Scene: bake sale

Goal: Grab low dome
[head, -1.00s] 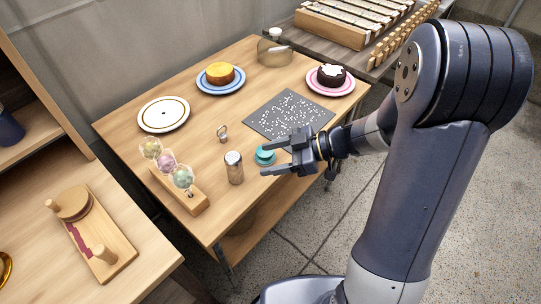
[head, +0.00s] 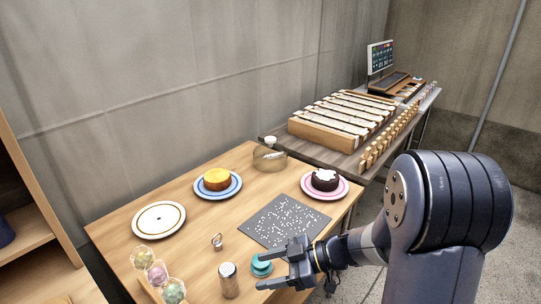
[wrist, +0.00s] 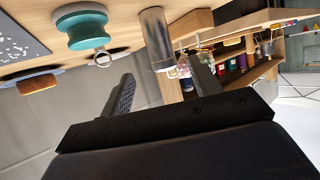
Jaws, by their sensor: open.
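A low, see-through brownish dome (head: 269,159) stands on the far corner of the wooden table, behind the two cakes. I take it for the low dome; I cannot make it out in the wrist view. My gripper (head: 260,268) is open and empty over the table's near right edge, well short of the dome. Its two fingers also show in the wrist view (wrist: 162,72) with nothing between them. A teal spool-shaped thing (wrist: 84,30) stands close to the fingers, partly hidden by them in the head view.
A speckled grey mat (head: 283,222) lies between my gripper and the dome. A yellow cake (head: 216,179) on a blue-rimmed plate and a dark cake (head: 324,180) on a pink plate flank the dome. A metal shaker (head: 229,281) stands left of my gripper. An empty plate (head: 159,219) is left.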

